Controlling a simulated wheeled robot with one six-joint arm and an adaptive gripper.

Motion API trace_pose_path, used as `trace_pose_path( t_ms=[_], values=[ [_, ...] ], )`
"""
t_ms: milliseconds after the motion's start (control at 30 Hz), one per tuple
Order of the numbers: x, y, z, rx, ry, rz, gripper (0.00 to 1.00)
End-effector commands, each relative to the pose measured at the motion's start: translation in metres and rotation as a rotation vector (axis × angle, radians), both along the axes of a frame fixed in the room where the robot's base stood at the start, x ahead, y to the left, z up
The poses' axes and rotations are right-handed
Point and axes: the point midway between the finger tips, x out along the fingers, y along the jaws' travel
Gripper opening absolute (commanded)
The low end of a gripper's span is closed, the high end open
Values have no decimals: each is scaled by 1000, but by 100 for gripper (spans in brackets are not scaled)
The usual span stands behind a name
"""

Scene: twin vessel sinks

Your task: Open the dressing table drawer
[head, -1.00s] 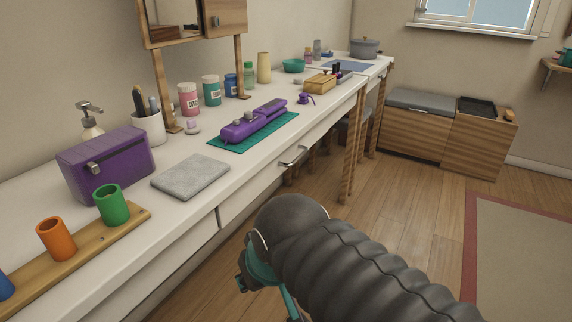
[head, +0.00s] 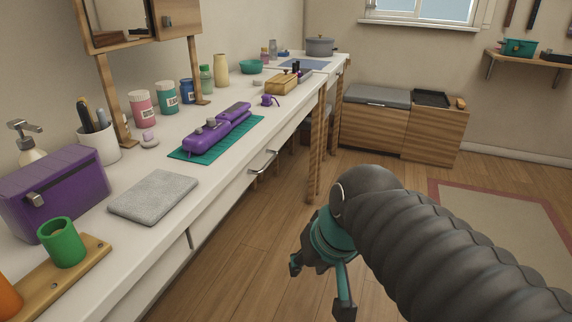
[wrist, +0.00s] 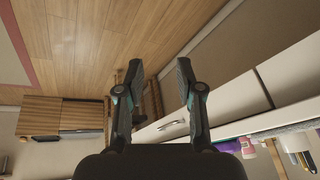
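The white dressing table (head: 150,226) runs along the left wall in the head view. A metal bar handle (head: 263,163) sits on the front of its drawer (head: 240,186), which looks flush with the table front. The handle also shows in the wrist view (wrist: 172,125), below and between my fingers. My gripper (head: 320,284) is out in front of the table, to the right of the handle and apart from it. In the wrist view my gripper (wrist: 157,78) has its two fingers spread, with nothing between them.
A purple hair straightener (head: 215,133) lies on a green mat. A grey cloth (head: 153,196), a purple box (head: 55,192) and a green cup (head: 61,241) stand nearer. Wooden legs (head: 317,150) rise beyond the handle. The wooden floor to the right is clear up to a rug (head: 500,215).

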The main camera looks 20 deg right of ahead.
Motion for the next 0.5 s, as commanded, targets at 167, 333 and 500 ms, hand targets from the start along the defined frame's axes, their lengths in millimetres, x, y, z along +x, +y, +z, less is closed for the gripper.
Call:
trace_pose_path(
  t_ms=[167, 333, 500],
  values=[
    [51, 10, -10, 237, 96, -77, 36],
    [110, 8, -8, 482, 133, -133, 36],
    [176, -11, -5, 733, 117, -172, 36]
  ],
)
